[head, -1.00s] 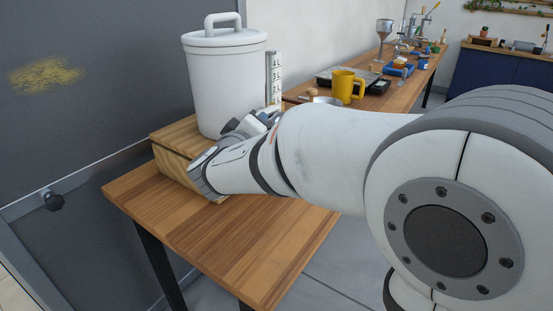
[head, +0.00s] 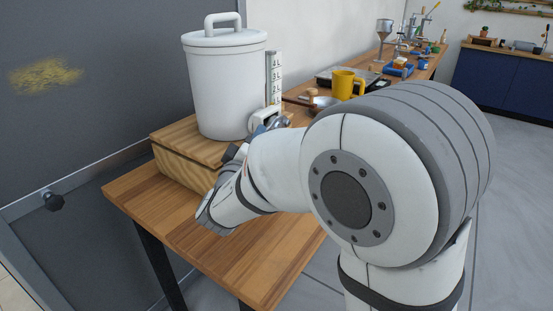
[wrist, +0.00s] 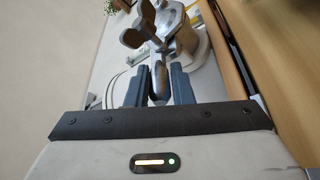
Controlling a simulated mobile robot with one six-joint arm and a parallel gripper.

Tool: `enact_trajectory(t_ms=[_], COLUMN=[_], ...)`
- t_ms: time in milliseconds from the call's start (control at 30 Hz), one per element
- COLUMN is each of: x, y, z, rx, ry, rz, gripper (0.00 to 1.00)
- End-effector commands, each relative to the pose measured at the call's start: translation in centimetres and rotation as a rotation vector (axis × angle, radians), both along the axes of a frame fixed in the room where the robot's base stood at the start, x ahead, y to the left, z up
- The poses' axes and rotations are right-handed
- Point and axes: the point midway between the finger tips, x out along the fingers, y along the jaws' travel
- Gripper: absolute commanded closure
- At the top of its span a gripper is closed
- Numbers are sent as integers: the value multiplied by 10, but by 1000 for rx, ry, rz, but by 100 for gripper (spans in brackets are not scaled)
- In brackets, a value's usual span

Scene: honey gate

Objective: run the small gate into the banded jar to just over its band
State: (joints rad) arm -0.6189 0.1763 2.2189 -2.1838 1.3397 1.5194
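The white lidded tank (head: 228,85) stands on a wooden box (head: 195,160) on the table. In the wrist view, a grey metal gate (wrist: 172,22) with a lever shows at the top centre. My gripper (wrist: 157,72) has its two blue fingers on either side of the grey lever, with narrow gaps seeming to show, so it looks open around it. In the head view my gripper (head: 270,122) is low at the tank's right side, partly hidden by my arm. The banded jar cannot be made out in either view.
A scale strip (head: 276,75) marked in litres stands at the tank's right. The front of the table (head: 240,262) is bare. A dark wall panel stands at left.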

Motion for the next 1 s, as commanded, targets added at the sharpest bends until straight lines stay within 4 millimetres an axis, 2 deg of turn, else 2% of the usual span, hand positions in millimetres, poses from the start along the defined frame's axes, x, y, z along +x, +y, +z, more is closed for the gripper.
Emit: enact_trajectory(t_ms=[33, 267, 567, 1000], x=[0, 0, -3, -35], y=[0, 0, 2, 13], z=[0, 0, -1, -10], rx=[-1, 0, 0, 1], ry=[0, 0, -1, -2], rz=[0, 1, 2, 3], gripper=[75, 56, 56, 56])
